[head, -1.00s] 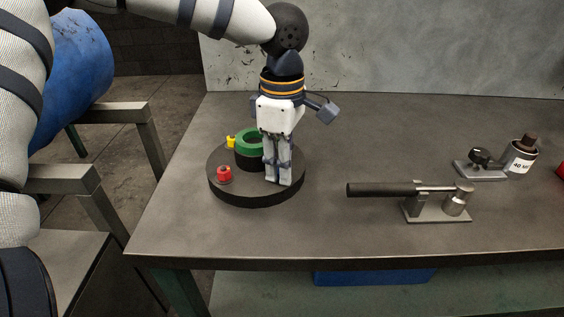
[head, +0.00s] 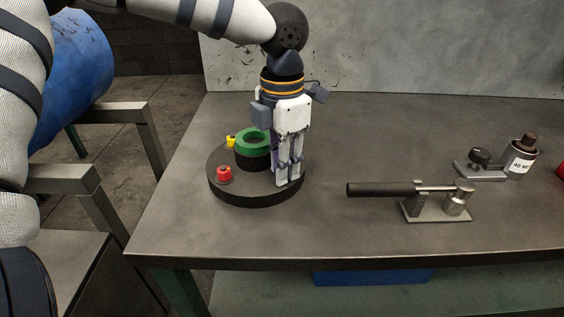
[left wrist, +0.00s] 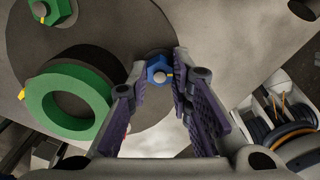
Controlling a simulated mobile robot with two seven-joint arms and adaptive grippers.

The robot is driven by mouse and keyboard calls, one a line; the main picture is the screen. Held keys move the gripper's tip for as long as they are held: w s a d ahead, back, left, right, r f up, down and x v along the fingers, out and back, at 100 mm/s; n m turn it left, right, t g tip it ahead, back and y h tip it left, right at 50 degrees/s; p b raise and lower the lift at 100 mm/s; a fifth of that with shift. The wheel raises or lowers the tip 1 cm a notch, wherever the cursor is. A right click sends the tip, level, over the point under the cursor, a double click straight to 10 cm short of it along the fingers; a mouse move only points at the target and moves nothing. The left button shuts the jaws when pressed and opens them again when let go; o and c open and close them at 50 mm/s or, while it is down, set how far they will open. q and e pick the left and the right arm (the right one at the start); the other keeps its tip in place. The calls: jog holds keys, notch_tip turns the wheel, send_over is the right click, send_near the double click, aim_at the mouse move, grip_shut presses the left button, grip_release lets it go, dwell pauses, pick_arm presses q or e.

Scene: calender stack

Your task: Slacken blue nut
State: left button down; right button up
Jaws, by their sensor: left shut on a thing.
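The blue nut (left wrist: 158,72) sits on a stud on the dark round base (head: 220,190); in the head view my gripper hides it. My left gripper (head: 287,181) points straight down at the right side of the base. Its fingertips (left wrist: 160,74) are shut on the blue nut, one on each side, in the left wrist view. A yellow line marks the nut's top. My right gripper is in neither view.
A green ring (head: 252,135) stands in the middle of the base, left of my gripper. A red nut (head: 224,174) and a yellow nut (head: 231,141) are on its left side. A black-handled tool on a stand (head: 385,189) lies to the right; bare tabletop lies between.

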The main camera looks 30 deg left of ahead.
pick_arm(q)
jog(key=n, duration=0.4)
jog(key=shift+n, duration=0.3)
jog(key=n, duration=0.3)
jog(key=shift+n, duration=0.4)
jog(key=n, duration=0.3)
jog(key=shift+n, duration=2)
jog(key=shift+f, duration=0.1)
jog(key=c, duration=1.4)
grip_release()
jog(key=shift+c, duration=0.2)
